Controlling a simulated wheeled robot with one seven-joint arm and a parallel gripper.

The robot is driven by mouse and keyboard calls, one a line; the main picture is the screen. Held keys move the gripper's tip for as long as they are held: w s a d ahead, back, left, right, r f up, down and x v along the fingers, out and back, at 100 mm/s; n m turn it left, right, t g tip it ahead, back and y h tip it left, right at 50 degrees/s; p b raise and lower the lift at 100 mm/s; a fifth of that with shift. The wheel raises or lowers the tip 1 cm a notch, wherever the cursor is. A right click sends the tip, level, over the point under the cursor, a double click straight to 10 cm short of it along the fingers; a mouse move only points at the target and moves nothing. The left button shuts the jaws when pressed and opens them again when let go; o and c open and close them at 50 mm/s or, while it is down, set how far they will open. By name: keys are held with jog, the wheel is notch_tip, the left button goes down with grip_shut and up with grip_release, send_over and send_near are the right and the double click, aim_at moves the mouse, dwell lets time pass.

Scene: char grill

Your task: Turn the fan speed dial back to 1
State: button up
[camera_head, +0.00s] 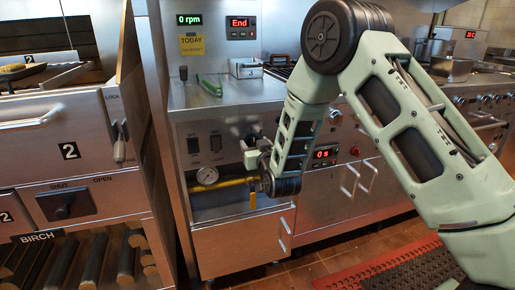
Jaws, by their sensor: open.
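My gripper (254,154) is at the front of the steel control panel, at the end of my pale green arm, and looks small here. It is open. A dark knob (252,138), perhaps the fan speed dial, shows just above and behind the gripper. The gripper and wrist partly hide it, so its number and pointer cannot be read. I cannot tell whether the fingers touch it. A green display reading "0 rpm" (189,20) is high on the back panel.
Two black switches (204,144) are left of the gripper. A pressure gauge (207,176) and a yellow pipe (234,182) lie below. A red display reading "05" (325,154) is to the right. Green tongs (210,86) lie on the steel counter (244,94).

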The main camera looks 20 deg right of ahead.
jog(key=s+p, duration=0.6)
jog(key=s, duration=1.1)
jog(key=shift+s+a, duration=0.2)
jog(key=shift+a, duration=0.2)
jog(key=shift+a, duration=0.1)
